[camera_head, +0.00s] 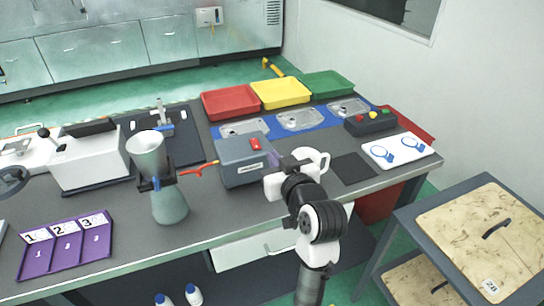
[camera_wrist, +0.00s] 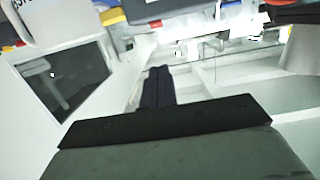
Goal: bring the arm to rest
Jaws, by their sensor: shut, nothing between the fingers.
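My arm rises from the bottom of the head view, with white and black links, and its wrist end is beside the grey box with a red top part (camera_head: 245,160). In the wrist view my gripper (camera_wrist: 157,72) shows as two dark fingers close together, shut and empty. In the head view the fingers are too small and partly hidden to make out clearly.
The dark workbench holds red (camera_head: 230,103), yellow (camera_head: 281,94) and green (camera_head: 327,84) trays, a conical vessel (camera_head: 169,205) on the left, a purple numbered rack (camera_head: 66,247) and a black control box (camera_head: 371,123). A wooden-topped stand (camera_head: 455,245) is at right.

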